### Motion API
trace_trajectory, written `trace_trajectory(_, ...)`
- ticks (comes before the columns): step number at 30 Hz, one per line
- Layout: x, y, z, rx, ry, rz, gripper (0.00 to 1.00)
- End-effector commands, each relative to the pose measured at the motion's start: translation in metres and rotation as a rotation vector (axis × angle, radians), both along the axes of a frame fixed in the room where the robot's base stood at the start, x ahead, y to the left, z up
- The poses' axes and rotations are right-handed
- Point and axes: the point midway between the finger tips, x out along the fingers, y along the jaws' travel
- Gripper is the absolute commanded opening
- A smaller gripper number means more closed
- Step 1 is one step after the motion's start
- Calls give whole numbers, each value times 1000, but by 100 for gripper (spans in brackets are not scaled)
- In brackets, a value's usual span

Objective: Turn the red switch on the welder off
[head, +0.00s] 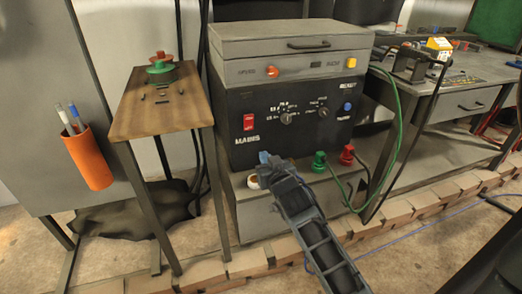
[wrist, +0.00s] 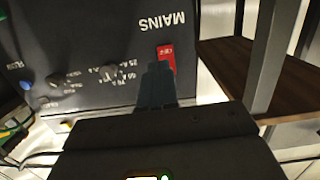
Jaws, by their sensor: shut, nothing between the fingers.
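The welder (head: 290,100) is a dark box with a black front panel, labelled MAINS at lower left. Its red switch (head: 249,122) is a small upright rectangle with a white mark, above the MAINS lettering. In the wrist view, which is upside down, the red switch (wrist: 166,52) shows just beyond my fingertips and its near part is hidden by them. My gripper (head: 264,158) is shut and empty, below and slightly right of the switch in the head view. It also shows in the wrist view (wrist: 157,70). Whether the fingertips touch the switch I cannot tell.
Dials (head: 287,117) and a blue knob (head: 348,107) are on the same panel. Green (head: 319,160) and red (head: 347,154) plugs with cables sit below right. A wooden stand (head: 125,115) is close at the left, and a workbench (head: 440,105) is at the right.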

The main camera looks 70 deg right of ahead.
Motion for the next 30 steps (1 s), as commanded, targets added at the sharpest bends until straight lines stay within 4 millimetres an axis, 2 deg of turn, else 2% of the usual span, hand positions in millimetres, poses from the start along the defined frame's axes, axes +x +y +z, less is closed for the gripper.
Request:
trace_trajectory(6,-10,11,-2,-1,-1,0,0)
trace_trajectory(26,-10,13,-2,0,0,2,0)
trace_trajectory(29,-11,27,-4,4,5,23,0)
trace_trajectory(30,-11,38,-5,6,8,42,0)
